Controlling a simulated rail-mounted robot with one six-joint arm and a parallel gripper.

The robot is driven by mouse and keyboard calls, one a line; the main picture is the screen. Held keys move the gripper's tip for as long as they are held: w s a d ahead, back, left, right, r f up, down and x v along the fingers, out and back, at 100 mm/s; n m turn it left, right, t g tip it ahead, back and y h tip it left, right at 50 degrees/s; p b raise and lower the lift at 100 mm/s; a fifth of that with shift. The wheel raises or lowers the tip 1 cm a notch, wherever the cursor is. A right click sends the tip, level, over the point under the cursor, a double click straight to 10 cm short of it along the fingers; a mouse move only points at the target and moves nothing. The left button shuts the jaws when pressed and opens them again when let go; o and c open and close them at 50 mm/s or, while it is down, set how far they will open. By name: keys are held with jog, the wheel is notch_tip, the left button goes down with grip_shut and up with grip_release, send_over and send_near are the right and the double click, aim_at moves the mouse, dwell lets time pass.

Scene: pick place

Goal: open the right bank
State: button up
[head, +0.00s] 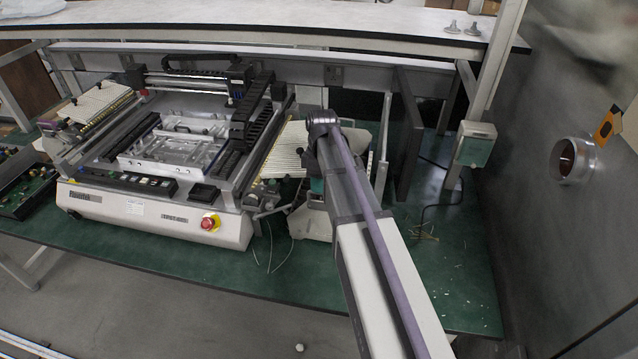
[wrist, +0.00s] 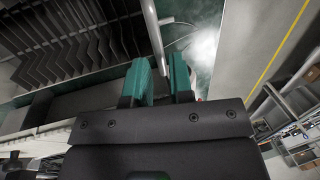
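The pick-and-place machine (head: 160,203) stands on the green bench in the head view. Its right bank (head: 286,150) is a row of pale, ribbed feeder strips along the machine's right side, partly hidden behind my arm. I cannot tell from here whether that bank is latched. My gripper shows in the wrist view as two teal fingers (wrist: 160,75) with a gap between them and nothing visibly held. In the head view it is mostly hidden by my arm, near the bank's right end. I cannot tell whether it touches anything.
The left bank (head: 97,103) sits on the machine's other side. A red stop button (head: 209,222) is on the front. A dark upright panel (head: 407,125) and a shelf post (head: 490,60) stand at right. A slotted dark rack (wrist: 70,45) and a metal bar (wrist: 155,35) show in the wrist view.

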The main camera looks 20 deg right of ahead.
notch_tip(320, 180, up, 10)
jog(key=w+d+p, duration=0.1)
jog(key=p, duration=0.7)
jog(key=shift+w+f, duration=0.25)
